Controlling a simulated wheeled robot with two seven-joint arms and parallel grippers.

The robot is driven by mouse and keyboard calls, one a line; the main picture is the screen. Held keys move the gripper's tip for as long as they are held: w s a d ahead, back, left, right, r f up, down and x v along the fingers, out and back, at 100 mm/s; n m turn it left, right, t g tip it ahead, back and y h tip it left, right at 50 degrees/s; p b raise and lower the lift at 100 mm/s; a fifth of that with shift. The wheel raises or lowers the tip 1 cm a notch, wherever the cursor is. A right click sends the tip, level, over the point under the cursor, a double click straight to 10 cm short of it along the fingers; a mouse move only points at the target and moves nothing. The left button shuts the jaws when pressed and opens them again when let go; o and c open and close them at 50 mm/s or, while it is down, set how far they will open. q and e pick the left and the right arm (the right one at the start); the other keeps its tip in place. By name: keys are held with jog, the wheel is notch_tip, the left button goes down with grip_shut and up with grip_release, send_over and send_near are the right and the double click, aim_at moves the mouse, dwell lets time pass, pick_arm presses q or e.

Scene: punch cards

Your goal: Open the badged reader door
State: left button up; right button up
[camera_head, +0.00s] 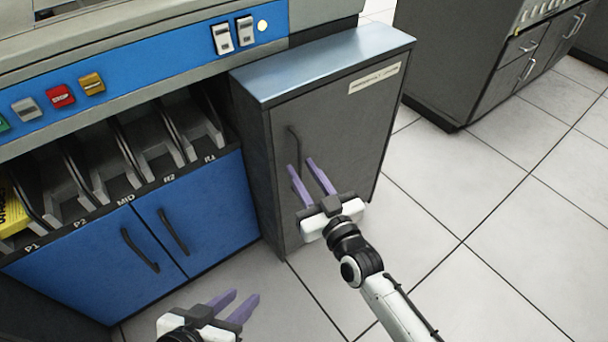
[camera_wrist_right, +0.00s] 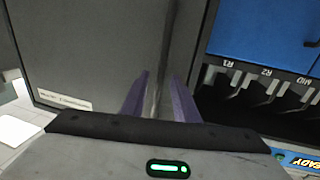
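The grey cabinet door (camera_head: 335,125) with a cream label badge (camera_head: 374,78) at its upper right looks shut. It has a dark vertical handle (camera_head: 293,142) near its left edge. My right gripper (camera_head: 302,165) is in front of the door, with its two purple fingers open and pointing at the handle's lower part. The fingers hide part of the handle, and I cannot tell whether they touch it. In the right wrist view the open fingers (camera_wrist_right: 160,82) face the door's edge, and the badge (camera_wrist_right: 62,100) shows at left. My left gripper (camera_head: 243,295) is open and empty, low over the floor.
Left of the cabinet stands a blue console with card slots (camera_head: 165,140), coloured buttons (camera_head: 60,97) and two blue doors with handles (camera_head: 140,250). Another grey cabinet (camera_head: 460,65) stands at the upper right. The tiled floor (camera_head: 510,220) at right is clear.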

jog(key=shift+w, duration=0.1)
grip_shut()
